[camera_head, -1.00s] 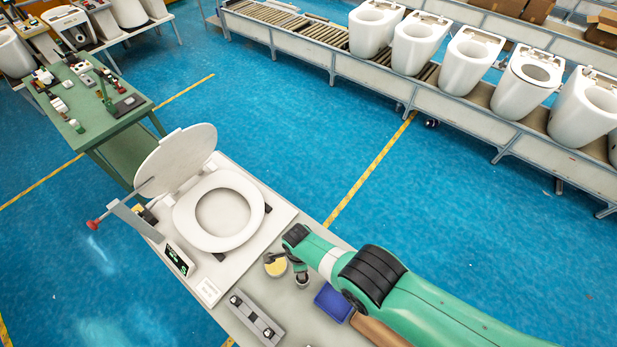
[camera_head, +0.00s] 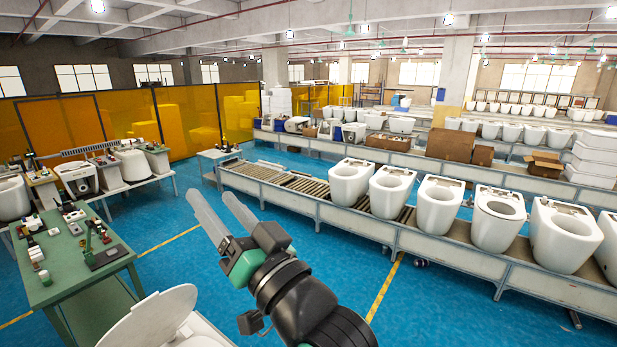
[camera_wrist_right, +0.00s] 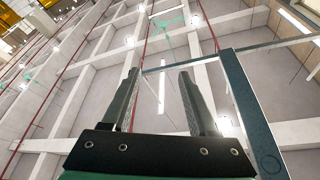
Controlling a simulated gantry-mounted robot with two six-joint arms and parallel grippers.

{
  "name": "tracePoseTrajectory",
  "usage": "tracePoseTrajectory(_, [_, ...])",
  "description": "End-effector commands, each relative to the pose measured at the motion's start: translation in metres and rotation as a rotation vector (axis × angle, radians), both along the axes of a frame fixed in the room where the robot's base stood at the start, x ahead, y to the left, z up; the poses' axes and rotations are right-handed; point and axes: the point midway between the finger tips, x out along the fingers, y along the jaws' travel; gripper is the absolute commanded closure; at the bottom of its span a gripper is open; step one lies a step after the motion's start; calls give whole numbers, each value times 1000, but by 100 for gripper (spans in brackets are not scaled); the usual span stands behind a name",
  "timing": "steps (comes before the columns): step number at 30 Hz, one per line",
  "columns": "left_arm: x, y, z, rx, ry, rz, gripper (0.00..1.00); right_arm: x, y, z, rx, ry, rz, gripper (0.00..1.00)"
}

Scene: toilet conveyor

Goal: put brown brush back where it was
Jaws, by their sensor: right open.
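My right gripper (camera_head: 226,218) is raised in the middle of the head view, its two long pale fingers apart and pointing up and left. In the right wrist view the fingers (camera_wrist_right: 160,100) are also apart, with nothing between them, and face the ceiling. No brown brush can be made out in either current view. The part of the workbench beside the toilet is below the picture. The raised white toilet lid (camera_head: 150,318) shows at the bottom edge, left of my right arm. My left gripper is not in view.
A green table (camera_head: 75,285) with small parts and tools stands at the left. A conveyor (camera_head: 300,208) with several white toilets (camera_head: 440,203) runs across the middle and right. Blue floor (camera_head: 180,265) is open between them. A blue-grey metal bar (camera_wrist_right: 250,115) rises right of the fingers in the wrist view.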

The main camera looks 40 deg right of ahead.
Motion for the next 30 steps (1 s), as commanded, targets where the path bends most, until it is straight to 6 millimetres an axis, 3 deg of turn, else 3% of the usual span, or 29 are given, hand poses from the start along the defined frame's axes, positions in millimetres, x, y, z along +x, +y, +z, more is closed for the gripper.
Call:
tracePoseTrajectory(1, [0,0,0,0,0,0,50,-38,-4,36,-87,-130,-42,40])
tracePoseTrajectory(3, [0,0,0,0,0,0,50,-88,-8,73,-201,-284,-116,40])
tracePoseTrajectory(6, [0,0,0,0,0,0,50,-141,-12,102,-307,-430,-207,40])
tracePoseTrajectory(9, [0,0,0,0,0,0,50,-167,-14,112,-356,-496,-257,40])
tracePoseTrajectory(30, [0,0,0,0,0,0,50,-171,-14,114,-364,-507,-265,40])
